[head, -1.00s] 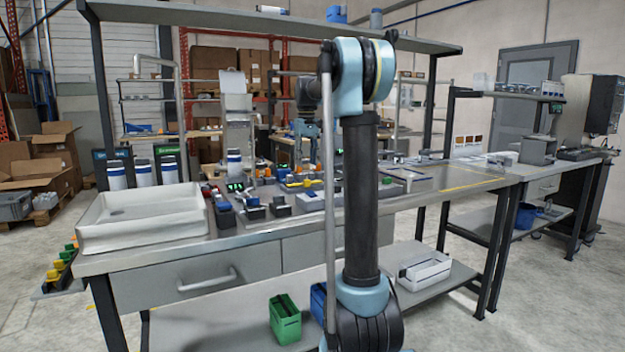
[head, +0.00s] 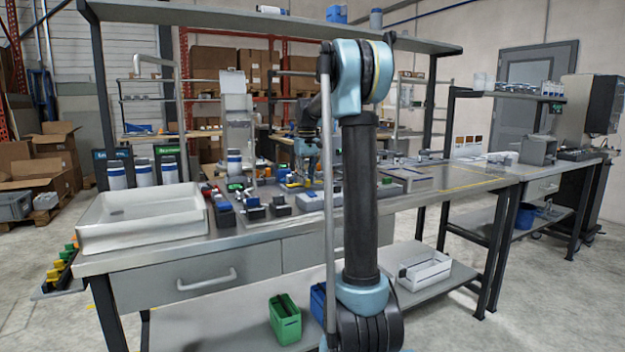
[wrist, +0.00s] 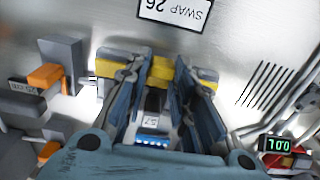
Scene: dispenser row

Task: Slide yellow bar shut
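A yellow bar (wrist: 105,69) lies crosswise below my gripper in the wrist view. Parts of it show left of, between and right of the fingers, and the fingers cover the rest. My gripper (wrist: 163,60) points down at the bar, its fingertips apart with a gap between them. I cannot tell whether the tips touch the bar. A dark part with a "57" label and a blue strip (wrist: 153,140) shows between the fingers. In the head view, my wrist is low over the bench's back middle, and the bar cannot be made out.
An orange-and-grey fixture (wrist: 47,76) stands left of the bar. A "SWAP 26" plate (wrist: 174,12) lies beyond it. A green-lit display (wrist: 277,144) and grey tubes are at right. In the head view, a white tray (head: 142,234) stands on the bench's left; the bench's right is clearer.

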